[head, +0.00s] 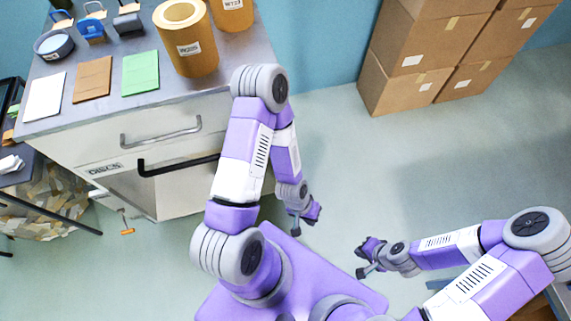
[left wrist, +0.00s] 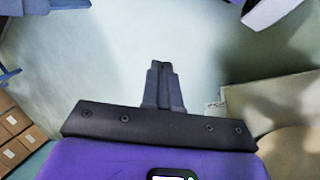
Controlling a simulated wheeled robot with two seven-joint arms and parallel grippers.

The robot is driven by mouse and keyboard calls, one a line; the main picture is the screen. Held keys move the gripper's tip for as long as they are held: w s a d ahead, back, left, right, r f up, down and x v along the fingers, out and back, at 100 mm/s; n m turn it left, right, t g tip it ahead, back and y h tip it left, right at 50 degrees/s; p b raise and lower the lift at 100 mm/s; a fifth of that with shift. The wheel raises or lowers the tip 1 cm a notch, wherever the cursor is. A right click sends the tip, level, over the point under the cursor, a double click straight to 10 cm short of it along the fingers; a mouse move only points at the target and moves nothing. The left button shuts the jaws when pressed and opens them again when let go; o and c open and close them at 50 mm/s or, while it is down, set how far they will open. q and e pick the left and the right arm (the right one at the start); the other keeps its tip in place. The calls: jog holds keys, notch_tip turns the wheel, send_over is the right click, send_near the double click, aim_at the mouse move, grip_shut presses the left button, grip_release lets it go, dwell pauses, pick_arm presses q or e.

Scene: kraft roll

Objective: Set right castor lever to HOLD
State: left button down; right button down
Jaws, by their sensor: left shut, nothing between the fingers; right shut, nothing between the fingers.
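A small orange-tipped piece (head: 127,231) shows low at the front left of the cabinet, close to the floor; I cannot tell whether it is a castor lever. No HOLD mark is readable, and no lever clearly shows as the right castor lever. My left gripper (head: 295,230) hangs over the floor right of the cabinet, shut and empty. Its closed fingers also show in the left wrist view (left wrist: 158,68), with bare floor beyond. My right gripper (head: 363,272) is shut and empty over the floor, further right. Both are well apart from the orange piece.
The cabinet (head: 170,185) has a grey handle and a black handle (head: 178,167). Its top holds brown rolls (head: 187,45), coloured sheets (head: 140,73) and small containers. Cardboard boxes (head: 425,50) are stacked at the back right. The floor between cabinet and boxes is clear.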

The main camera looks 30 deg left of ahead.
pick_arm(q)
jog(key=w+a+r+n+y+p, duration=0.1)
jog(key=w+a+n+y, duration=0.3)
jog(key=w+a, duration=1.3)
jog(key=a+n, duration=0.1)
jog(key=n, duration=0.2)
jog(key=shift+w, duration=0.15)
notch_tip(320, 180, down, 10)
jog(key=b, duration=0.3)
jog(key=shift+s+d+f+b, duration=0.2)
jog(key=shift+d+f+b, duration=0.05)
jog(key=shift+f, duration=0.3)
jog(key=shift+s+d+f+b, duration=0.2)
jog(key=shift+d+f, duration=0.05)
jog(key=shift+f, duration=0.3)
jog(key=shift+s+d+f, duration=0.3)
jog(key=shift+d+f, duration=0.05)
jog(key=shift+f, duration=0.2)
jog(key=shift+s+d+f+y, duration=0.1)
jog(key=shift+y, duration=0.2)
